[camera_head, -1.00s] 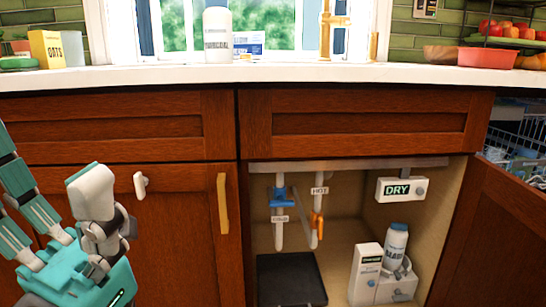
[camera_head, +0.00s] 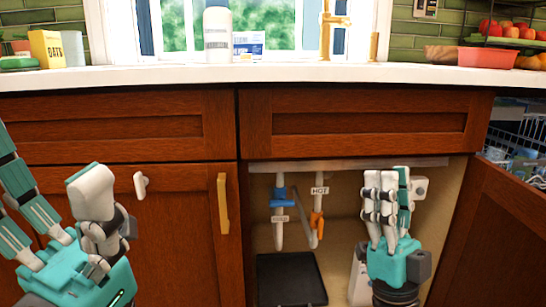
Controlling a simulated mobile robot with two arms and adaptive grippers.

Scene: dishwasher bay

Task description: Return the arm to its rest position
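My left gripper (camera_head: 48,160) is at the lower left, in front of the closed cabinet door. Its teal fingers and white finger stand apart, with nothing seen between them. My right gripper (camera_head: 388,182) is upright in front of the right part of the open under-sink cabinet, fingers up and close together. I see nothing held in it, but its finger gap cannot be judged from this angle. It hides the bottle, most of the white container (camera_head: 358,283) and most of the box that reads DRY in the earlier frame.
The open cabinet door (camera_head: 497,235) stands right of my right gripper. Pipes with a blue valve (camera_head: 280,197) and orange valve (camera_head: 317,222) hang left of it, above a black tray (camera_head: 290,280). The countertop (camera_head: 150,78) holds a white bottle (camera_head: 217,35). A dish rack (camera_head: 525,130) is at right.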

